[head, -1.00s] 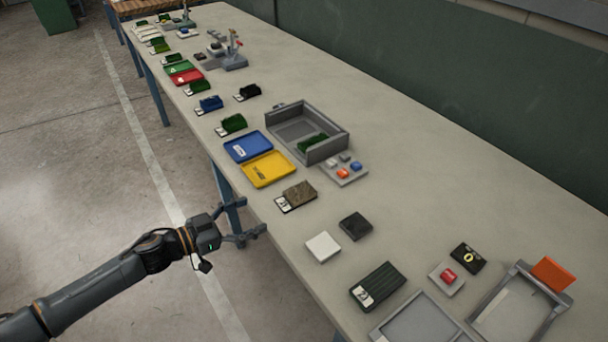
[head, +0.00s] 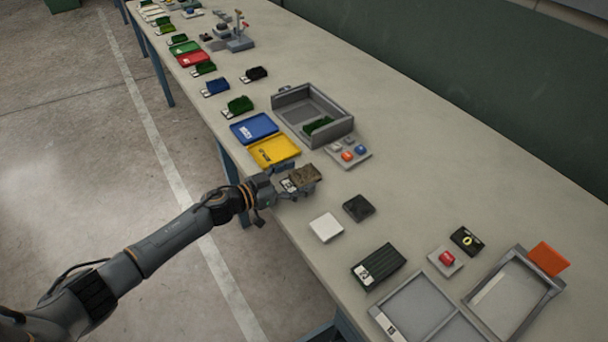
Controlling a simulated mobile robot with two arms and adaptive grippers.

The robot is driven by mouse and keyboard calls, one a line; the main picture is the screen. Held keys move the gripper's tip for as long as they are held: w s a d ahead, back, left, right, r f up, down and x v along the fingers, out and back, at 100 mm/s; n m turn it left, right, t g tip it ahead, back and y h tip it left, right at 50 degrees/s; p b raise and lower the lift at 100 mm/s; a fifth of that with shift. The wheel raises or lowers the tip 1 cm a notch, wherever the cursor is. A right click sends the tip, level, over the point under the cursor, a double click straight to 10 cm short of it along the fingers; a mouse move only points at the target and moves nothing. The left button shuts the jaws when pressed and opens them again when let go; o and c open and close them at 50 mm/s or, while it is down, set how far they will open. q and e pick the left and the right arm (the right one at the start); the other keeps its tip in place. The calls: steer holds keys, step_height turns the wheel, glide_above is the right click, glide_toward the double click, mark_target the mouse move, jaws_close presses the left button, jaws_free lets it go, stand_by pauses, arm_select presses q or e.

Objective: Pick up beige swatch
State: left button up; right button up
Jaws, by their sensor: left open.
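The beige swatch (head: 307,175), a brown-beige turf piece with a white label at its left end, lies on the table near its left edge, just below the yellow tray. My left gripper (head: 291,182) is open at the swatch's label end. Its fingers reach over the table edge, one on either side of that end, and partly hide the label. I cannot tell whether they touch it. My right gripper is not in view.
Above the swatch are the yellow tray (head: 274,151), a blue tray (head: 254,128) and a grey bin (head: 347,131). A button panel (head: 348,153) is to the right. A white block (head: 326,227) and a black block (head: 358,208) lie below.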

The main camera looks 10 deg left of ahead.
arm_select(q)
steer(key=shift+w+d+f, duration=0.1)
steer(key=shift+w+d, duration=0.25)
steer(key=shift+d, duration=0.05)
steer(key=shift+s, duration=0.1)
steer(key=c, duration=0.9)
steer(key=shift+a, duration=0.1)
